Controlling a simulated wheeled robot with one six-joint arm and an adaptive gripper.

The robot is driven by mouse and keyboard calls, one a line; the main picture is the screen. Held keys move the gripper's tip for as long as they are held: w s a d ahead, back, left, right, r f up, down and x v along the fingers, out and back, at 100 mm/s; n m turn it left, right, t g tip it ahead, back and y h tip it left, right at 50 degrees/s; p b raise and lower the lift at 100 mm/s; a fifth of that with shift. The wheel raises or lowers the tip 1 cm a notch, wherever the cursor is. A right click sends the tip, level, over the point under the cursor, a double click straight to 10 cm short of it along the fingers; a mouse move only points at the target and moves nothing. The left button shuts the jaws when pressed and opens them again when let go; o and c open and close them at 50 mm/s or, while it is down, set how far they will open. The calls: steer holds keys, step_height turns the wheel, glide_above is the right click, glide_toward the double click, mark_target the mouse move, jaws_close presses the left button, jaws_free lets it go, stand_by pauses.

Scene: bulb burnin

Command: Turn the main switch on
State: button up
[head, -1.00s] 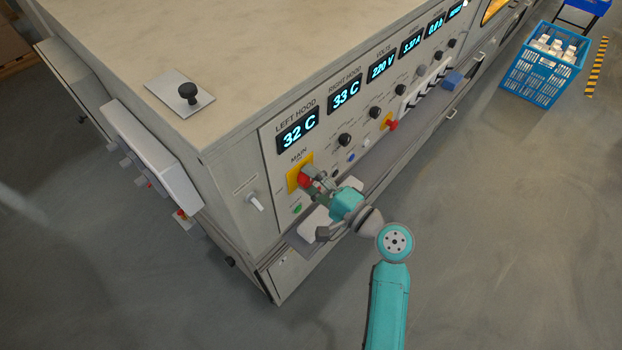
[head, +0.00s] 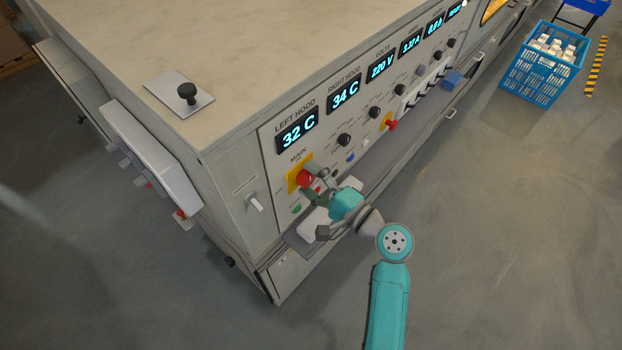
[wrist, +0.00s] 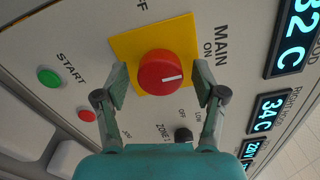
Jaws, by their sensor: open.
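The main switch (wrist: 165,72) is a round red knob on a yellow plate (wrist: 125,45). My gripper (wrist: 160,82) is open, with one finger on each side of the knob and visible gaps between. In the head view the red knob (head: 304,178) shows at the panel's near end, partly hidden by my gripper (head: 317,184).
Near the switch are a green START button (wrist: 48,77), a red button (wrist: 87,115) and a black zone knob (wrist: 183,135). A blue crate (head: 545,75) stands on the floor at right.

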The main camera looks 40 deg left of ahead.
steer(key=d, duration=1.2)
steer(key=shift+s, duration=0.45)
steer(key=s+d+f+m+t+h, duration=0.3)
steer(key=d+f+t+h, duration=0.25)
steer(key=d+f, duration=0.5)
steer(key=s+d+f+t+h, duration=0.4)
steer(key=s+d+f+h, duration=0.2)
steer(key=s+d, duration=0.35)
steer(key=s+d+r+n+t+h, duration=0.2)
steer(key=s+d+r+h, duration=0.25)
steer(key=s+d, duration=0.55)
steer(key=s+d+r+n+t+h, duration=0.1)
steer(key=s+d+r+n+h, duration=0.1)
steer(key=s+r+n, duration=0.2)
steer(key=shift+s+d+r+n+t, duration=0.35)
steer(key=shift+s+r, duration=1.3)
steer(key=shift+r, duration=0.65)
